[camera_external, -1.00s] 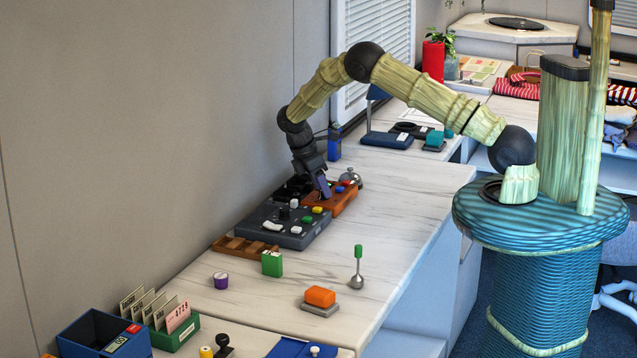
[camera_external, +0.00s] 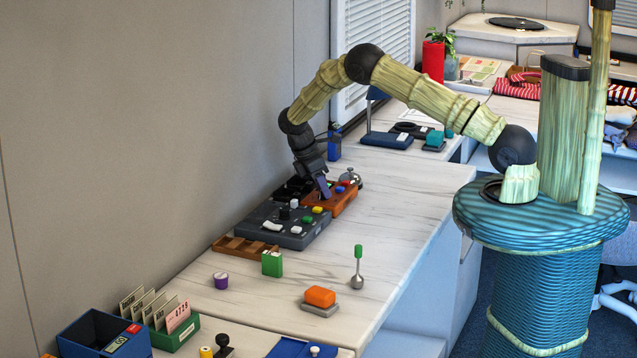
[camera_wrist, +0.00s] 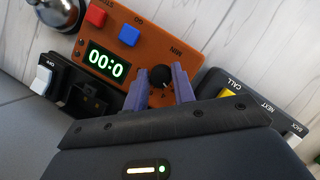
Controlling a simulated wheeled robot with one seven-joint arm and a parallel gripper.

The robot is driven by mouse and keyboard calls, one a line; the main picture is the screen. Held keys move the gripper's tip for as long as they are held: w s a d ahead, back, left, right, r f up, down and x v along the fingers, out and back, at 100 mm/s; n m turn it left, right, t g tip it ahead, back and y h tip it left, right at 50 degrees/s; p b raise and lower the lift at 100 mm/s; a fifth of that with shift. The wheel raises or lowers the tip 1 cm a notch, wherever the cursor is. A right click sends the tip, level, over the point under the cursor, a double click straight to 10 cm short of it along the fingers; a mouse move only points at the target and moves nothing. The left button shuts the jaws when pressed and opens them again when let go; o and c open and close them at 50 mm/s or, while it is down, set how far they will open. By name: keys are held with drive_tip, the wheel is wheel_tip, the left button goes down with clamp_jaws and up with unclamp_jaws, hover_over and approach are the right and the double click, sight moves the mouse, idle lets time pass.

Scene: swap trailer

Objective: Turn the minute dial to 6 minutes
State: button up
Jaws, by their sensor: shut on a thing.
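The timer is an orange-brown box (camera_external: 344,201) on the counter, also in the wrist view (camera_wrist: 152,48). Its green display (camera_wrist: 106,63) reads 00:0; any last digit is not clear. The black minute dial (camera_wrist: 161,75) sits beside the display, below the MIN label. My gripper (camera_wrist: 160,83) has its two purple fingers on either side of the dial and is shut on it. In the external view my gripper (camera_external: 324,188) reaches down onto the timer from above and hides the dial.
A red button (camera_wrist: 96,16) and a blue button (camera_wrist: 129,35) are on the timer's face. A dark grey panel (camera_external: 262,223) with a yellow button (camera_external: 317,210) adjoins it. A bell (camera_external: 351,177) stands behind.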

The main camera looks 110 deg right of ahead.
drive_tip(key=shift+w, duration=0.2)
drive_tip(key=m+y, duration=0.1)
drive_tip(key=m, duration=0.2)
drive_tip(key=m+t+y, duration=0.1)
drive_tip(key=m, duration=0.2)
drive_tip(key=shift+d+r+m, duration=0.1)
drive_tip(key=shift+d+m, duration=0.1)
drive_tip(key=shift+m, duration=0.1)
drive_tip(key=m+t+y, duration=0.1)
drive_tip(key=m, duration=0.2)
drive_tip(key=m+t+y, duration=0.1)
drive_tip(key=m, duration=0.2)
drive_tip(key=shift+s+d+r+m, duration=0.15)
drive_tip(key=shift+m, duration=0.25)
drive_tip(key=o, duration=0.9)
drive_tip(key=shift+o, duration=0.4)
drive_tip(key=shift+s, duration=0.1)
